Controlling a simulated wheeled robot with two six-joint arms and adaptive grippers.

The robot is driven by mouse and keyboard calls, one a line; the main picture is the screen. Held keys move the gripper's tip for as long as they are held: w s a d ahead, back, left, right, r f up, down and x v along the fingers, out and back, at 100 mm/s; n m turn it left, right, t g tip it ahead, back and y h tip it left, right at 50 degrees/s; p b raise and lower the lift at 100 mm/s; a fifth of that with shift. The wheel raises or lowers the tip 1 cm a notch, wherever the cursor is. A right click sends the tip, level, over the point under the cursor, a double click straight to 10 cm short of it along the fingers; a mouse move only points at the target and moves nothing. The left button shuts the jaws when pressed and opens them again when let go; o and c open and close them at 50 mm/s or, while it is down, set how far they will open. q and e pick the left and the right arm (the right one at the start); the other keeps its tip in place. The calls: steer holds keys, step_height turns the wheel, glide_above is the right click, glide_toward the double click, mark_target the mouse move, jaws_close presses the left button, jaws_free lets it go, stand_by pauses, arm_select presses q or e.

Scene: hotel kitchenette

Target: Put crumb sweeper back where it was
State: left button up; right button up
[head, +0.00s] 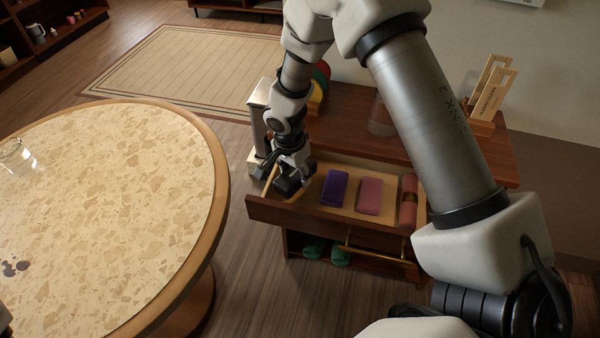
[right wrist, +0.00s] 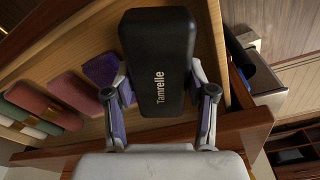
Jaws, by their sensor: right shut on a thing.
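The crumb sweeper, a black rounded block lettered "Tamrelle" (right wrist: 158,62), is between the fingers of my right gripper (right wrist: 160,98) in the right wrist view. My right gripper (head: 290,180) is shut on it. In the head view the dark sweeper (head: 286,188) is at the left end of the open drawer (head: 325,217), over its bare wooden floor. I cannot tell whether it touches the drawer floor.
In the drawer lie a purple folded cloth (head: 335,188), a pink one (head: 369,196) and a red roll with a band (head: 408,202). Green slippers (head: 340,252) sit on the shelf below. A round speckled table (head: 110,220) stands at left.

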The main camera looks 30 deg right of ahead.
mark_target(299, 173)
step_height(299, 173, down, 3)
steer(key=shift+a+f, duration=0.15)
steer(key=shift+f, duration=0.05)
steer(key=w+d+p, duration=0.2)
steer(key=d, duration=0.1)
steer(key=shift+w+d+r, duration=0.1)
steer(key=shift+w+d, duration=0.1)
steer(key=shift+w, duration=0.2)
steer(key=shift+s+a+f, duration=0.1)
steer(key=shift+f, duration=0.7)
steer(key=shift+a, duration=0.1)
steer(key=shift+f+b, duration=0.15)
steer(key=shift+b, duration=0.2)
steer(key=o, duration=1.1)
